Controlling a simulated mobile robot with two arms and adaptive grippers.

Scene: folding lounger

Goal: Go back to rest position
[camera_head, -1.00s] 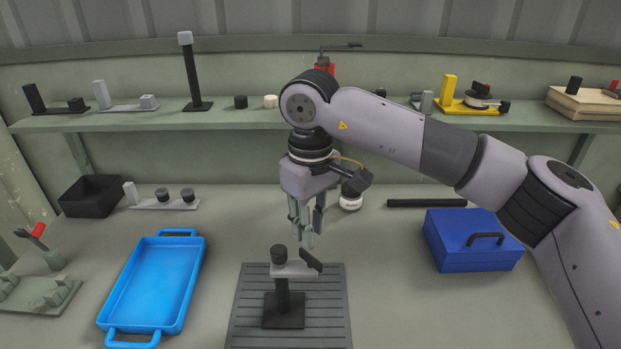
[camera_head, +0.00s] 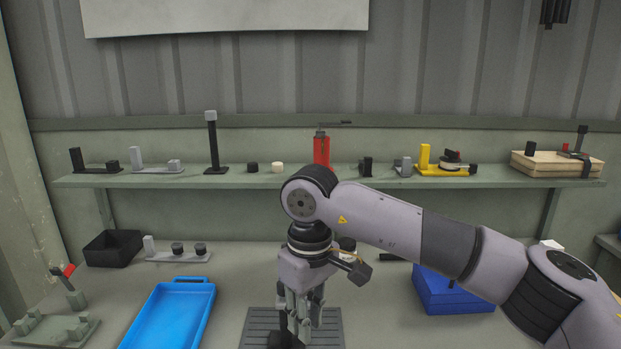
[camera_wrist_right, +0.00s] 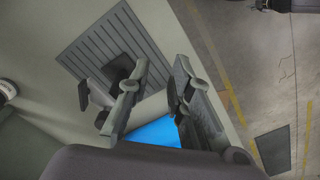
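My right gripper (camera_head: 302,328) hangs fingers-down above the grey ribbed mat (camera_head: 330,325) in the head view. In the right wrist view its two fingers (camera_wrist_right: 160,90) stand apart with nothing between them. A dark stand on the mat is mostly hidden behind the gripper; a black part (camera_head: 279,340) shows beside the fingers in the head view. In the right wrist view the mat (camera_wrist_right: 85,48) shows beyond the left finger, with part of the stand behind it. My left gripper is in no view.
A blue tray (camera_head: 168,318) lies left of the mat, a blue box (camera_head: 440,297) right. A black bin (camera_head: 112,248) and a grey bar with knobs (camera_head: 172,257) stand at the back left. The shelf (camera_head: 330,181) above holds several parts, including a red one (camera_head: 321,150).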

